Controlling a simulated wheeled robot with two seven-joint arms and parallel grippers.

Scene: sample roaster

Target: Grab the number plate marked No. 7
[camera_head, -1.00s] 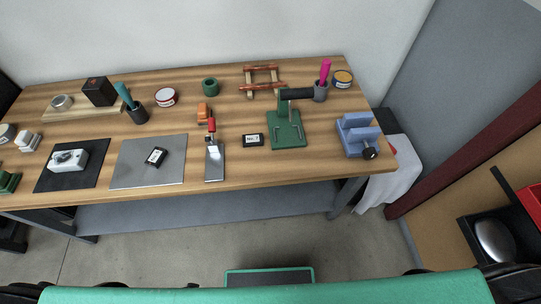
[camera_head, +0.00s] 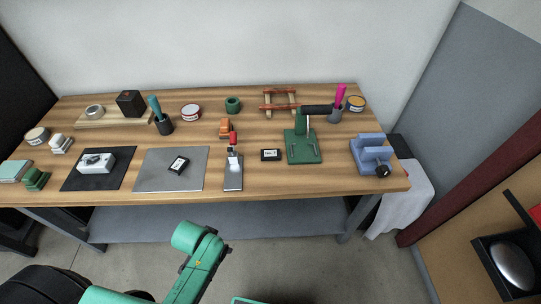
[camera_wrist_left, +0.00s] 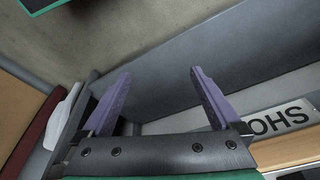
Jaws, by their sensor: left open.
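One small black-edged plate with a white face (camera_head: 271,155) lies flat on the wooden table, left of the green press-like stand. A second similar plate (camera_head: 179,165) lies tilted on the grey metal sheet. The print on both is too small to read surely. In the head view, my green left arm rises from the bottom left, below the table's front edge, and its fingers cannot be made out. In the left wrist view, my left gripper (camera_wrist_left: 160,76) has its two purple fingers spread wide with nothing between them. My right gripper is not in view.
A grey shelf (camera_head: 215,222) runs underneath. Bare wood surrounds the plate beside the stand.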

